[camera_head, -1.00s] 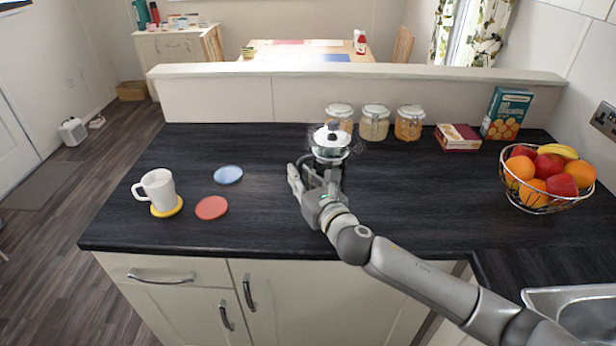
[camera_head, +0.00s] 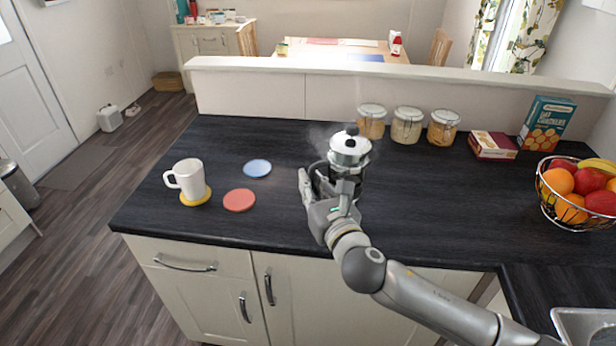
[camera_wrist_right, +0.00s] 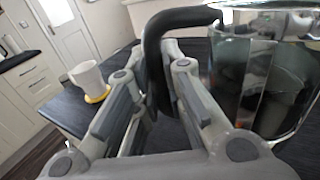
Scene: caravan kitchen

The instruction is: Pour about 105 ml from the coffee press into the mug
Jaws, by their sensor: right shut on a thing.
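The coffee press (camera_head: 349,150) has a shiny metal lid with a dark knob and stands near the middle of the counter; faint steam shows around it. My right gripper (camera_head: 318,190) is shut on its black handle (camera_wrist_right: 158,50). In the right wrist view its glass body (camera_wrist_right: 265,85) holds dark liquid. I cannot tell whether its base touches the counter. The white mug (camera_head: 188,176) stands upright on a yellow coaster (camera_head: 196,199) at the left, apart from the gripper. It also shows in the right wrist view (camera_wrist_right: 86,77). The mug's inside cannot be made out. My left gripper is not in view.
A blue coaster (camera_head: 257,168) and a red coaster (camera_head: 239,200) lie flat between mug and press. Several jars (camera_head: 407,126) stand behind the press. A fruit basket (camera_head: 578,208) and boxes (camera_head: 546,123) stand at the right. The counter's front edge is close.

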